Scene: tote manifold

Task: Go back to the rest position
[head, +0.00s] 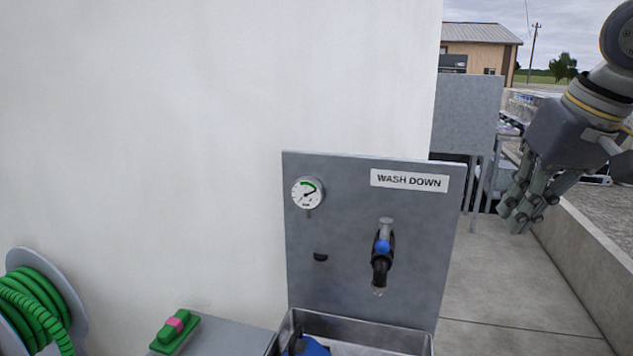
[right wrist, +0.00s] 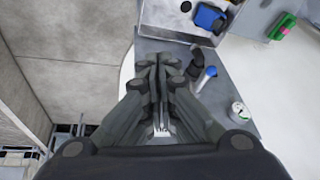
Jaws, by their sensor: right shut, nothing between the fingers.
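My right gripper (head: 522,208) hangs at the right of the head view, out to the right of the grey wash-down panel (head: 340,250) and clear of it. Its fingers point down and are shut with nothing between them. In the right wrist view the closed fingers (right wrist: 160,68) show in the middle, with the panel beyond them. The black tap (head: 381,262) with a blue knob sits on the panel, apart from the gripper. My left gripper is not in view.
A metal basin (head: 365,330) holding a blue object (head: 308,346) is below the panel. A green hose reel (head: 38,300) and a green brush (head: 175,331) with a pink part are at left. A low concrete wall (head: 585,232) runs along the right. A round gauge (head: 308,193) is on the panel.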

